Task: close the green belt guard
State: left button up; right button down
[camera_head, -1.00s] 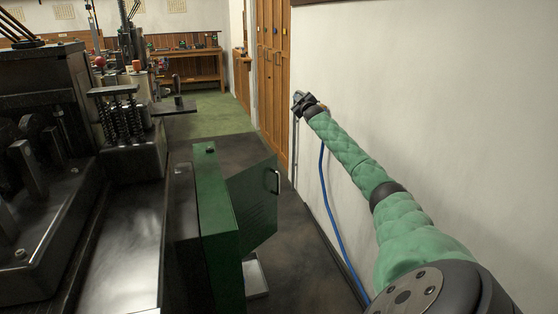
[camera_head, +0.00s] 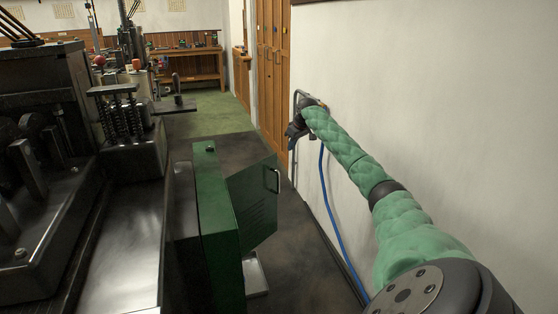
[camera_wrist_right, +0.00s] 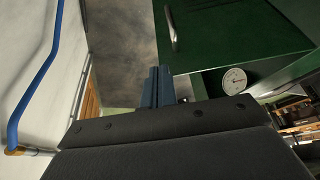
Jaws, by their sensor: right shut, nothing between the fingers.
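The green belt guard (camera_head: 217,225) stands beside the dark machine in the head view. The green door (camera_wrist_right: 235,35) and handle (camera_wrist_right: 171,30) also show in the wrist view, up and to the right of the fingers. My right gripper (camera_head: 292,136) is near the white wall, beyond the handle and apart from it. Its fingers (camera_wrist_right: 159,88) are shut and empty. My left gripper is not in view.
A blue hose (camera_head: 329,200) runs down the white wall beside my right arm. The dark machine (camera_head: 120,220) fills the left. Dark floor (camera_head: 310,260) lies open between door and wall.

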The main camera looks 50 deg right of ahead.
jog(key=w+f, duration=0.7)
jog(key=f, duration=0.2)
jog(key=shift+f, duration=0.2)
dwell(0.3)
jog(key=shift+w, duration=0.15)
dwell(0.4)
